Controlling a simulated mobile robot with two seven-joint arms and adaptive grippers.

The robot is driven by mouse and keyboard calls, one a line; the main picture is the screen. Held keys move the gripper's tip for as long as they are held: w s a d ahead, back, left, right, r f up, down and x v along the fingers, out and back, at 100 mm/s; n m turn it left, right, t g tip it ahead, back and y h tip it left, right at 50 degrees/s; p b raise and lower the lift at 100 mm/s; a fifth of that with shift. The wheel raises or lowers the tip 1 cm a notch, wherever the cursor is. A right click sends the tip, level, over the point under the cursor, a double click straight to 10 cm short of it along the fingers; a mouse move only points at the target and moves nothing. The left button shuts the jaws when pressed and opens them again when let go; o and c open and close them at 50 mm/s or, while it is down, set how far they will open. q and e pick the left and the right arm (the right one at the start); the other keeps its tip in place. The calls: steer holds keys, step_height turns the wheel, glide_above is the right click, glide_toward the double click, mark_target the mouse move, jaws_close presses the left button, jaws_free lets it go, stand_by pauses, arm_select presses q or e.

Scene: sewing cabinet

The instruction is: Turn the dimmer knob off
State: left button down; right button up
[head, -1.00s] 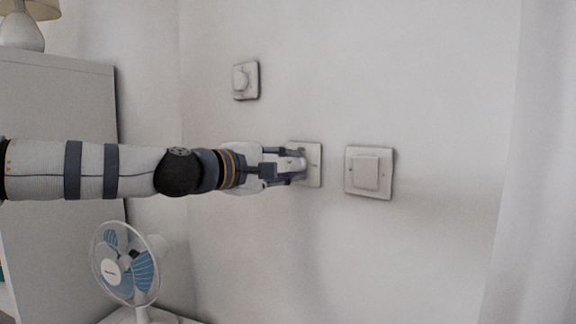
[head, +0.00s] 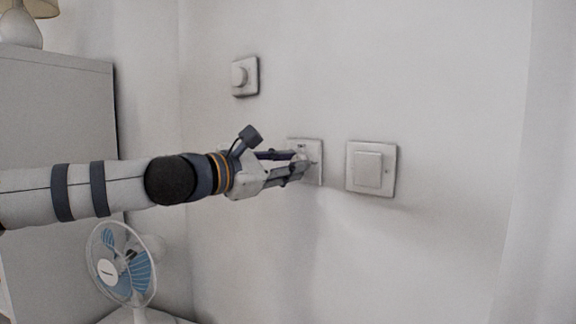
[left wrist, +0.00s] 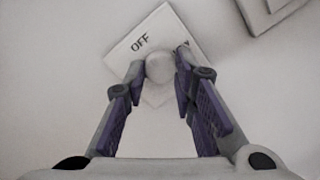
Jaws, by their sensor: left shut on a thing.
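The dimmer is a square white plate (head: 318,175) on the wall, in the middle of the head view. In the left wrist view the plate (left wrist: 135,42) looks tilted and bears the word OFF beside a round white knob (left wrist: 160,68). Another marking at the right is mostly hidden by a finger. My left gripper (head: 303,163) is at the plate, with its fingers on either side of the knob, shut on it. In the left wrist view the gripper's fingertips (left wrist: 158,78) flank the knob. My right gripper is not in view.
A white rocker switch (head: 370,168) is close to the right of the dimmer. A fan (head: 122,264) and a grey cabinet (head: 60,130) stand at the left. The wall below is clear.

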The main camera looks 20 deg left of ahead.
arm_select(q)
steer(key=shift+r+n, duration=0.2)
steer(key=shift+n, duration=0.4)
steer(key=c, duration=1.6)
jaws_free()
steer(key=shift+o, duration=1.4)
steer(key=shift+w+d+f, duration=0.1)
steer(key=v, duration=1.2)
steer(key=shift+f, duration=0.15)
